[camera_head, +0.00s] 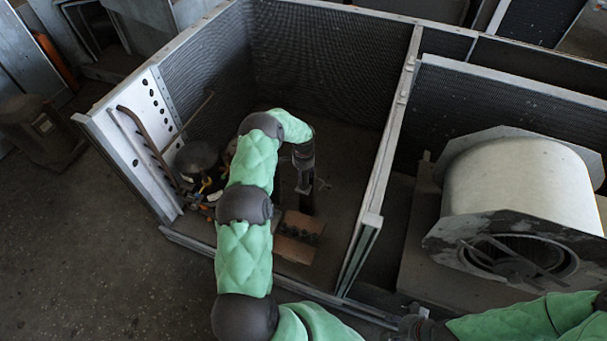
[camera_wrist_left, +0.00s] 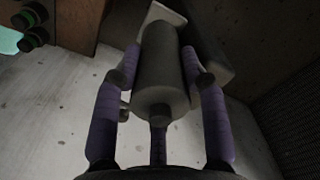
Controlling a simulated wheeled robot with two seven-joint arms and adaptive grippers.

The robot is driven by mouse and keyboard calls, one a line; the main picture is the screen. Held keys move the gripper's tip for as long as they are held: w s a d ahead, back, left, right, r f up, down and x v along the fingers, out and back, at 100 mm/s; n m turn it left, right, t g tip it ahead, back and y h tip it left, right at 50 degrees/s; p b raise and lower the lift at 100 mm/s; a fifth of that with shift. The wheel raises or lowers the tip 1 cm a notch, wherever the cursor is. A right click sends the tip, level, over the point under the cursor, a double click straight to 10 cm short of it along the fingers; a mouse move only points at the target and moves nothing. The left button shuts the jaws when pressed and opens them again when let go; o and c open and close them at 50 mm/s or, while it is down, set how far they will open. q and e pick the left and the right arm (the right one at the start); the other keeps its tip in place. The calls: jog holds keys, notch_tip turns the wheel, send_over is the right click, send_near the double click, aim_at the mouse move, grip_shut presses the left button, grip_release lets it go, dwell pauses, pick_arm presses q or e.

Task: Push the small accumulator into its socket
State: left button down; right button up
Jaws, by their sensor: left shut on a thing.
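The small accumulator (camera_wrist_left: 162,78) is a dark grey cylinder with a short stub on its near end. In the left wrist view it lies between the purple fingers of my left gripper (camera_wrist_left: 160,70), which is shut on it. A pale bracket-like piece (camera_wrist_left: 214,66) shows behind and beside the cylinder; it may be the socket, and I cannot tell whether they touch. In the head view my left gripper (camera_head: 304,185) points down inside the open housing bay, and the accumulator is not clear there. The end of my right arm shows at the bottom right, but its fingers cannot be made out.
A brown block with several dark knobs (camera_head: 298,236) stands on the bay floor close to my left gripper. The bay has mesh walls and a metal divider (camera_head: 383,170) on the right. Pipes and a dark round vessel (camera_head: 197,160) are at the left; a blower drum (camera_head: 520,180) is at the right.

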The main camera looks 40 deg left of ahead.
pick_arm(q)
jog(key=c, duration=0.6)
grip_release()
jog(key=shift+r, duration=0.1)
jog(key=shift+w, duration=0.1)
